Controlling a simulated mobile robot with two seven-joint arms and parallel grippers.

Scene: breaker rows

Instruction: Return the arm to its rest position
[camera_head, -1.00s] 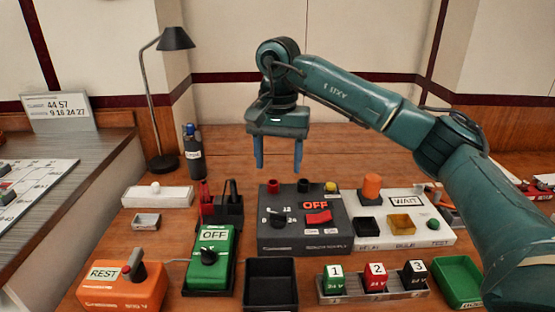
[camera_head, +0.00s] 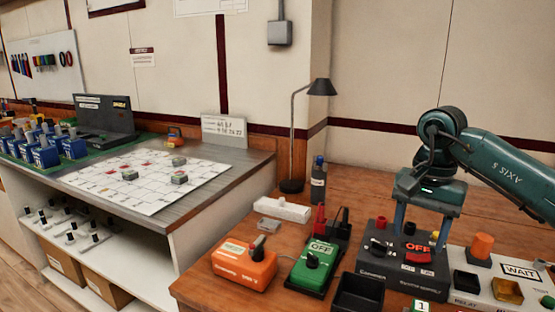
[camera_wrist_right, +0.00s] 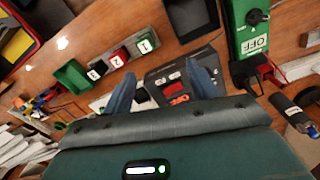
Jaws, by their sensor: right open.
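My right arm (camera_head: 505,172) is teal and comes in from the right edge of the head view. Its gripper (camera_head: 420,228) points down with two blue fingers spread apart and nothing between them. The fingers overlap the dark control box (camera_head: 380,266) with the red OFF display; whether they touch it cannot be told. In the right wrist view the gripper (camera_wrist_right: 163,85) is also open and empty, with the dark box (camera_wrist_right: 158,78) seen between and beyond the fingers. My left gripper is not in view.
A white WAIT panel (camera_head: 490,287) is at right. A lamp (camera_head: 322,87) and dark bottle (camera_head: 319,183) stand behind. A side counter (camera_head: 240,160) lies left.

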